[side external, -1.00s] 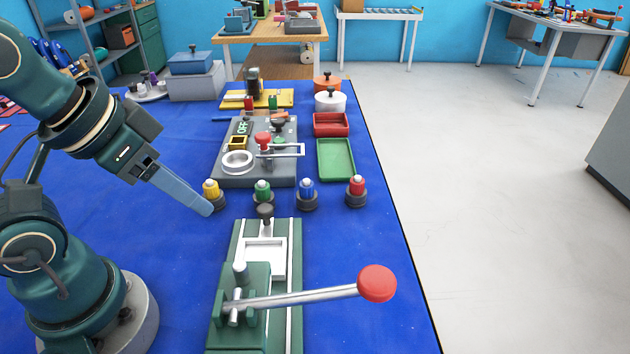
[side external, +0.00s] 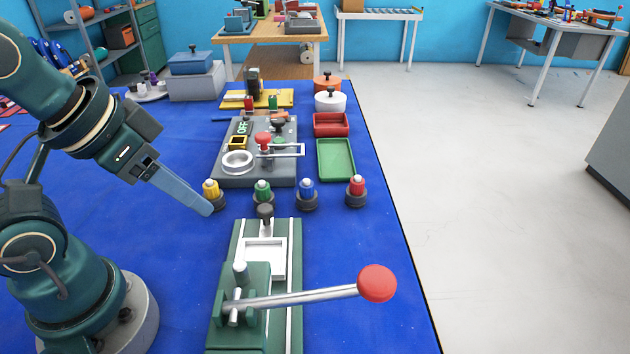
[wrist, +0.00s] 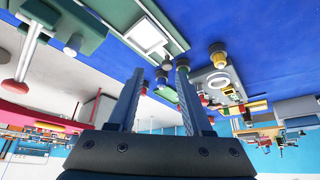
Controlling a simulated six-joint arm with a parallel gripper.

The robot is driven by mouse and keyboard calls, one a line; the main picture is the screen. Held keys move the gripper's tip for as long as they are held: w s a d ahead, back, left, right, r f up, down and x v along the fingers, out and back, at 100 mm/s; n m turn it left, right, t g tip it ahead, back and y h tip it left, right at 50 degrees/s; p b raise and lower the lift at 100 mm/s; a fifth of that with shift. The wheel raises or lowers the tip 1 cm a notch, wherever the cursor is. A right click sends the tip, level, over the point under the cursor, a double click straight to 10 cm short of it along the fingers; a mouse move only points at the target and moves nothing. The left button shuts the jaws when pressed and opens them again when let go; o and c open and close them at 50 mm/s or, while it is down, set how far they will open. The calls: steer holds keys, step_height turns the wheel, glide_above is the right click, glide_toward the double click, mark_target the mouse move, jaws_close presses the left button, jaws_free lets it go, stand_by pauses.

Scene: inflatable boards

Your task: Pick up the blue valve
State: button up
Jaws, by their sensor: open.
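The blue valve (side external: 307,189) stands upright on a dark round base in the side view, third from the left in a row of valves. The yellow valve (side external: 211,189) and green valve (side external: 263,191) stand to its left, and the red valve (side external: 356,186) to its right. My gripper (side external: 207,208) is at the left end of the row, its tip beside the yellow valve's base and well apart from the blue valve. In the wrist view my gripper (wrist: 161,68) shows two separated fingers, open with nothing held. Small valves show in the distance between and beside them.
A green press (side external: 253,290) with a long red-knobbed lever (side external: 376,284) stands in front of the row. A grey panel (side external: 215,176) with a white ring lies behind it, with a green tray (side external: 336,159) and red tray (side external: 331,124) to the right.

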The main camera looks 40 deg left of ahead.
steer(key=o, duration=0.4)
steer(key=shift+c, duration=0.2)
